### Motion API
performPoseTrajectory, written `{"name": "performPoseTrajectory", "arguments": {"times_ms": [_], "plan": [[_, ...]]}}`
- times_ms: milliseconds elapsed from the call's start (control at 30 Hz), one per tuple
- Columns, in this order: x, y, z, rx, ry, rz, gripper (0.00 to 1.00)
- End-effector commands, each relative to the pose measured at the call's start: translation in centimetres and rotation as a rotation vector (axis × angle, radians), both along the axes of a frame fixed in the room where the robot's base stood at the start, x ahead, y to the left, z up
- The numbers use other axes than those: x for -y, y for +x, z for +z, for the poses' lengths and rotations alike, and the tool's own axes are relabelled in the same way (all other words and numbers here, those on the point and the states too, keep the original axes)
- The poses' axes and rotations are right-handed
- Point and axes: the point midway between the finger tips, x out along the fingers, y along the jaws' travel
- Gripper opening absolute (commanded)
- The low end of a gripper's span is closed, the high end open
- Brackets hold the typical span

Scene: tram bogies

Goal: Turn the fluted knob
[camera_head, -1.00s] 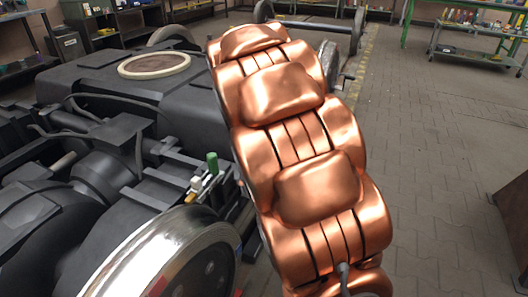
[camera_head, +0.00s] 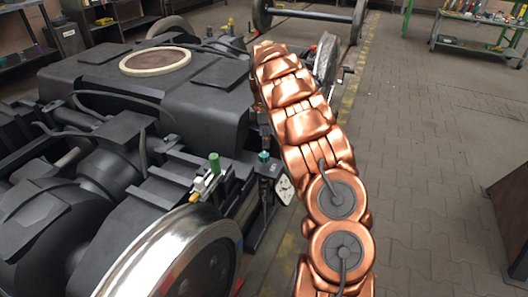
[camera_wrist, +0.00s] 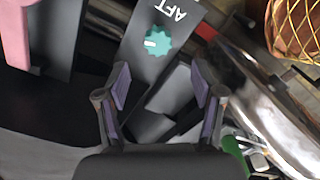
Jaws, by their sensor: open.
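The fluted knob (camera_wrist: 158,42) is teal, with a white mark on its left side in the wrist view. It sits on a dark grey panel (camera_wrist: 172,72) lettered "AFT". A small teal knob (camera_head: 264,156) also shows in the head view, on a dark post at the bogie's side, just left of my arm. My gripper (camera_wrist: 163,88) is open and empty. Its two fingertips are apart, and the knob appears beyond them, slightly above the gap between them. In the head view I cannot make out my gripper.
The dark bogie (camera_head: 85,105) fills the left, with a shiny wheel (camera_head: 175,255) in front. A green-capped part (camera_head: 214,163) and a white dial (camera_head: 284,189) are near the knob. A pink part (camera_wrist: 15,35) shows at the wrist view's left.

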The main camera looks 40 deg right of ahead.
Motion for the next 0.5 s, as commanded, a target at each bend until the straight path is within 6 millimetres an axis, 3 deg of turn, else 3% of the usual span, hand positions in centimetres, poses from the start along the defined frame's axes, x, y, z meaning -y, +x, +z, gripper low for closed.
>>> {"name": "performPoseTrajectory", "arguments": {"times_ms": [267,500], "plan": [[0.2,0.2,-1.4,0.003,0.001,0.015,0.67],[0.1,0.2,-4.6,0.003,0.002,0.014,0.67]]}}
